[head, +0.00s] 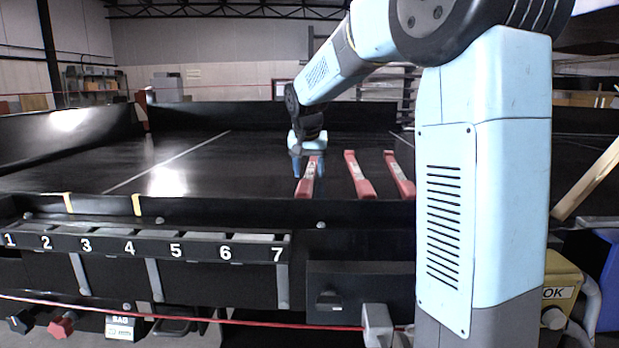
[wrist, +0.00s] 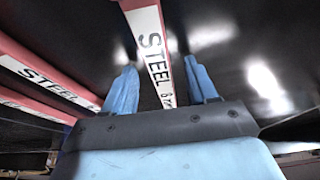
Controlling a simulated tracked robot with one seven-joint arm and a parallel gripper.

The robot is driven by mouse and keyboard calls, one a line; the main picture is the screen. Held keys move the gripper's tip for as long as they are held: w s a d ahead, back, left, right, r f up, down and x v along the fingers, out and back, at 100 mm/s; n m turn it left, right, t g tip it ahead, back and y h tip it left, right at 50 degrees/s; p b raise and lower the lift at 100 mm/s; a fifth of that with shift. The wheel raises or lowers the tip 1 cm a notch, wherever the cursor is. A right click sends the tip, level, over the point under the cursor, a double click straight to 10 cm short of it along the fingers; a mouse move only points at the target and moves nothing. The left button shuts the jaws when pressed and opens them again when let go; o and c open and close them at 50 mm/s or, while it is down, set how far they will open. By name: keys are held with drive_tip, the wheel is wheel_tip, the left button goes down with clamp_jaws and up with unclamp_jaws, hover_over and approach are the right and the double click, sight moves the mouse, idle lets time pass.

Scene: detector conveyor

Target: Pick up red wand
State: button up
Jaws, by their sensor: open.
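Three red wands lie on the black conveyor: a left one (head: 306,181), a middle one (head: 358,176) and a right one (head: 400,176). My gripper (head: 308,167) is open over the left wand, one blue finger on each side of it. In the wrist view this wand (wrist: 151,45), with a white label reading "STEEL", runs between the fingers of my gripper (wrist: 163,80). I cannot tell whether the fingers touch it. The other two wands, one of them (wrist: 45,75) nearest, lie to the left in the wrist view. The wand's end near the palm is hidden by my gripper.
The black conveyor (head: 215,165) is bare left of the wands. Its raised front edge (head: 230,212) runs along the near side. A rack with slots numbered 1 to 7 (head: 150,247) hangs in front.

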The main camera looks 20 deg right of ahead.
drive_tip(key=shift+w+f, duration=0.1)
drive_tip(key=shift+f, duration=0.2)
clamp_jaws()
idle(0.4)
